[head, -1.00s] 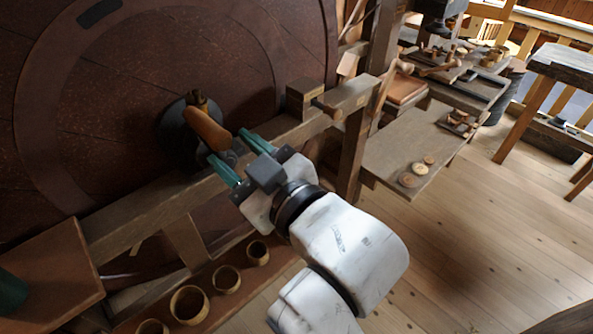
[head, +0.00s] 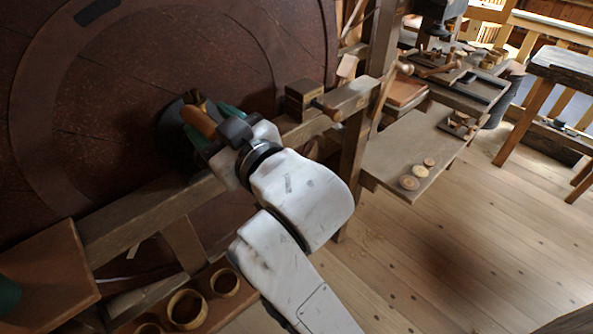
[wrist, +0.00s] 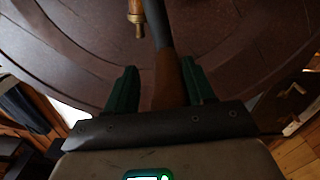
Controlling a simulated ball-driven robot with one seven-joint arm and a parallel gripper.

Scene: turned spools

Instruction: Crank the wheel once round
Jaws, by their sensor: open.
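The wheel (head: 130,130) is a huge dark reddish-brown disc that fills the left of the head view and also the back of the wrist view (wrist: 70,45). Its crank has an orange-brown wooden handle (head: 200,121) near a dark round hub. My gripper (head: 212,122) is open, its green fingers on either side of the handle. My gripper partly hides the hub.
A wooden rail (head: 140,215) with a block (head: 305,98) runs in front of the wheel. Several round wooden cups (head: 187,308) stand below it. A low bench (head: 415,150) with wooden discs is on the right. The floor (head: 430,250) at right is open.

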